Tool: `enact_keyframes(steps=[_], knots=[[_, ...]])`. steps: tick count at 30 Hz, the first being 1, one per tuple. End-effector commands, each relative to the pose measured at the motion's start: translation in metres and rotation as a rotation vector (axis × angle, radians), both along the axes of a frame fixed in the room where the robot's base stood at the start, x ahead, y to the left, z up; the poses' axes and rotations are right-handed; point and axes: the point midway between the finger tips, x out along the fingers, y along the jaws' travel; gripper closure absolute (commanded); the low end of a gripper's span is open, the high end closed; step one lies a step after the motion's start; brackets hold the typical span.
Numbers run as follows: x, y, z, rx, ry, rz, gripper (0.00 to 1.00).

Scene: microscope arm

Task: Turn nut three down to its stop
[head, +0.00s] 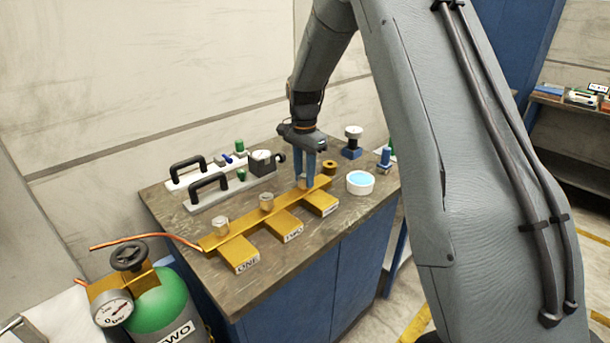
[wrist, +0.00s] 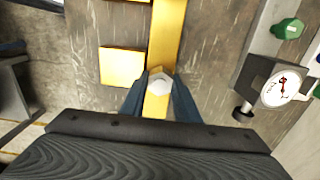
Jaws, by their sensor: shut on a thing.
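My gripper (head: 305,182) points straight down at the far right end of a brass bar manifold (head: 240,235) on the bench. Its blue fingers are shut on nut three, a pale hex nut (wrist: 160,83), which sits on the bar between the fingertips in the wrist view (wrist: 160,88). In the head view the fingers mostly hide this nut. Nut two (head: 266,202) and nut one (head: 220,225) stand on the bar to the left, above the labelled blocks TWO (head: 292,234) and ONE (head: 246,266). How far nut three is turned down cannot be told.
A white dish with blue contents (head: 360,186) and a brass ring (head: 329,167) are right of the gripper. Behind the bar are plates with black handles (head: 209,184) and a gauge block (head: 262,162).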

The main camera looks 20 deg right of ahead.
Motion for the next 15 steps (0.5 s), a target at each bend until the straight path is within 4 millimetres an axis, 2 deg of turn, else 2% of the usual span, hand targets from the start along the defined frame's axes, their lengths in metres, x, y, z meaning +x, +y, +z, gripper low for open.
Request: enact_keyframes(steps=[10,11,14,15], knots=[[0.0028,0.0006,0.0028,0.001,-0.008,-0.004,0.94],[0.0028,0.0006,0.0028,0.001,-0.008,-0.004,0.7],[0.0023,0.0006,0.0024,0.002,-0.007,-0.004,0.53],[0.002,0.0004,0.0022,0.001,-0.006,-0.004,0.53]])
